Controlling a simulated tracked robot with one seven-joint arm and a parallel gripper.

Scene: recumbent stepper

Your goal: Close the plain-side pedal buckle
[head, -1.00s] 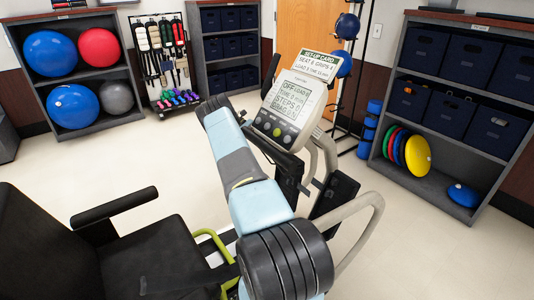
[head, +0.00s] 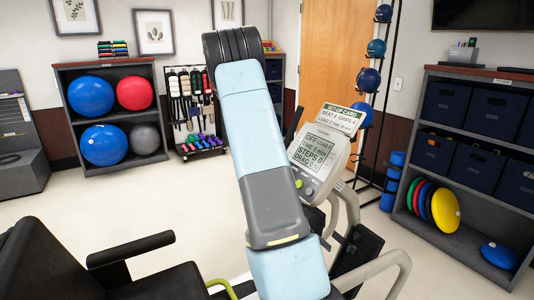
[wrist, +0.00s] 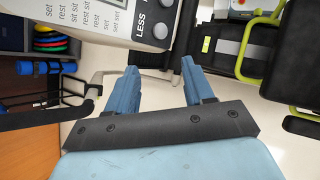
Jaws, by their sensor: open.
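My gripper (wrist: 160,68) shows in the wrist view with its two blue fingers spread wide and nothing between them. Pale floor and a beige bar lie beyond the fingers. The stepper's console (head: 318,155) stands upright in the head view, partly behind my arm; its lower part (wrist: 120,18) is close at the top of the wrist view. A black plate that looks like a pedal (head: 357,250) sits low beside the beige frame. I cannot make out a buckle or strap, or tell which pedal is the plain one. My gripper is not visible in the head view.
The black seat (head: 40,265) with its armrest (head: 130,248) is at lower left. A beige handle (head: 380,268) curves at lower right. Shelves with balls (head: 60,125) and bins (head: 475,165) line the walls. Open floor (head: 120,205) lies behind the seat.

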